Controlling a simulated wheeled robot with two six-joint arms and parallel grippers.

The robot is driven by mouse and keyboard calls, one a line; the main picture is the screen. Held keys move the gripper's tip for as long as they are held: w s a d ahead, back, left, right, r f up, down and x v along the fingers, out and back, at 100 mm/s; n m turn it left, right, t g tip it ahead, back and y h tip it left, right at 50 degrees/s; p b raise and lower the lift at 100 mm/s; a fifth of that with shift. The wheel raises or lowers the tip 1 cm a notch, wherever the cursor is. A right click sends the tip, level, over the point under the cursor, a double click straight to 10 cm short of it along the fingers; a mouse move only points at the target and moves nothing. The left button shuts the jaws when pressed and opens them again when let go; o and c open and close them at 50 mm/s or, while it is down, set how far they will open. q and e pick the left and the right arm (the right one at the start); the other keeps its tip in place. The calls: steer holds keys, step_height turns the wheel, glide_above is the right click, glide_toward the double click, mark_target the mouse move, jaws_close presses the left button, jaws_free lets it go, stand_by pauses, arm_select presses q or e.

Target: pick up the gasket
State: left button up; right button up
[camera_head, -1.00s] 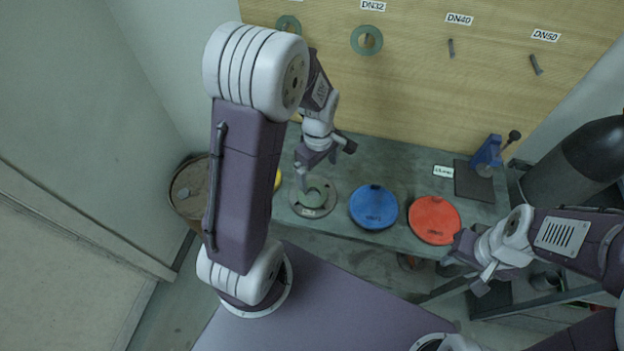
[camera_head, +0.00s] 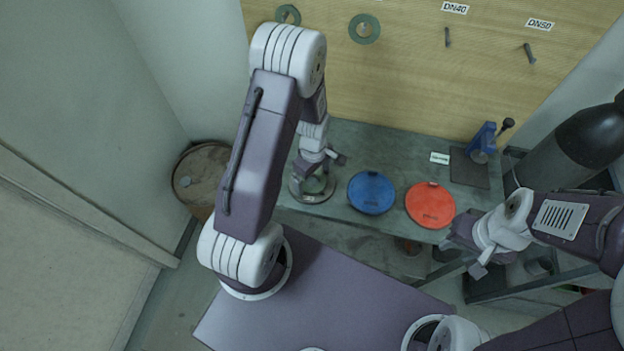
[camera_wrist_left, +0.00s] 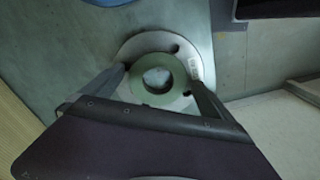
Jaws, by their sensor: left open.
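A green ring gasket (camera_wrist_left: 179,76) lies on a round grey plate (camera_wrist_left: 135,46) in the left wrist view. In the head view the gasket (camera_head: 318,185) is partly hidden by my left gripper (camera_head: 313,172). In the left wrist view my left gripper (camera_wrist_left: 159,80) is open, with one finger on each side of the gasket. Whether the fingers touch it I cannot tell. My right gripper (camera_head: 468,252) is over the front right of the bench, away from the gasket; its jaws are unclear.
A blue disc (camera_head: 371,192) and a red disc (camera_head: 430,205) lie to the right on the bench (camera_head: 380,148). Two more green rings hang on the wooden board (camera_head: 410,85) behind. A drum (camera_head: 200,175) stands left, and a blue tool (camera_head: 482,143) stands back right.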

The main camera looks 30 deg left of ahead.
arm_select(q)
steer(key=shift+w+a+f, duration=0.1)
steer(key=shift+w, duration=0.1)
steer(key=shift+s, duration=0.1)
steer(key=shift+c, duration=0.7)
steer(key=c, duration=1.4)
steer(key=shift+r, duration=0.45)
steer(key=r, duration=0.1)
steer(key=d+r, duration=0.1)
steer(key=r+b, duration=0.1)
steer(key=r, duration=0.1)
steer(key=shift+d, duration=0.25)
steer(key=d+r, duration=0.2)
steer(key=d, duration=0.1)
steer(key=d+r, duration=0.2)
steer(key=d, duration=0.2)
steer(key=d+r+b, duration=0.1)
steer(key=d+r, duration=0.1)
steer(key=d, duration=0.1)
steer(key=shift+d+r, duration=0.15)
